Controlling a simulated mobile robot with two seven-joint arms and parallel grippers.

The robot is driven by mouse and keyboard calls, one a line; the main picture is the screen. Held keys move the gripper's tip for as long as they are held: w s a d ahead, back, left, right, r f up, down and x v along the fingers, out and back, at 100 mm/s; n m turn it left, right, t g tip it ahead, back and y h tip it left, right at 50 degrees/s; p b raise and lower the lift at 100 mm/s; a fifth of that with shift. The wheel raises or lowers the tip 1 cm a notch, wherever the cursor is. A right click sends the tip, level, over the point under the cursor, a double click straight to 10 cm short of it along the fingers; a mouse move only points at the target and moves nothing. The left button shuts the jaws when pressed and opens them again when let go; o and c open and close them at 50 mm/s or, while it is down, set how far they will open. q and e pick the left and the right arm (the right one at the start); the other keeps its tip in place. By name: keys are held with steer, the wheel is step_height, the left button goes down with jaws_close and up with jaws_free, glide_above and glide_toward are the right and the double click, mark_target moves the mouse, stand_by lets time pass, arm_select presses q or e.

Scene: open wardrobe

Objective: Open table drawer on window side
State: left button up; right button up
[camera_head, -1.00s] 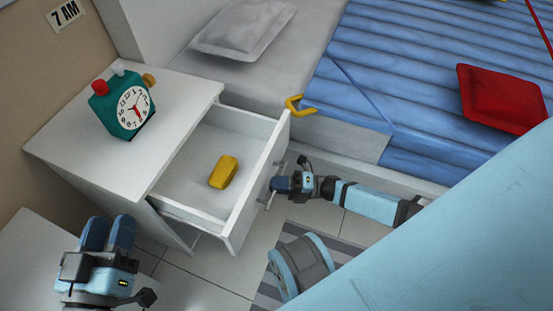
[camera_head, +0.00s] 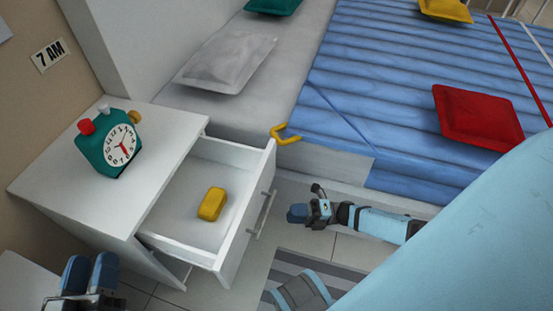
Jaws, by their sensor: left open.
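The white bedside table (camera_head: 150,140) has its drawer (camera_head: 246,203) pulled well out. A yellow block (camera_head: 211,204) lies inside the drawer. The metal handle (camera_head: 262,215) on the drawer front is free, with nothing on it. My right gripper (camera_head: 297,213) is to the right of the handle, apart from it, with blue fingertips pointing left; its jaw gap cannot be made out. My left gripper (camera_head: 90,273) is open at the lower left, in front of the table and away from the drawer; its lower part is cut off by the frame edge.
A teal alarm clock (camera_head: 121,145) stands on the table top. A yellow hook (camera_head: 285,133) sits on the bed side by the drawer's far corner. The bed (camera_head: 380,80) with a red cushion (camera_head: 478,118) fills the right back. A striped mat (camera_head: 290,268) lies on the floor.

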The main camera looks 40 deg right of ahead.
steer(key=v, duration=0.5)
steer(key=shift+d, duration=0.1)
stand_by(0.3)
steer(key=shift+s+f, duration=0.1)
steer(key=shift+s, duration=0.1)
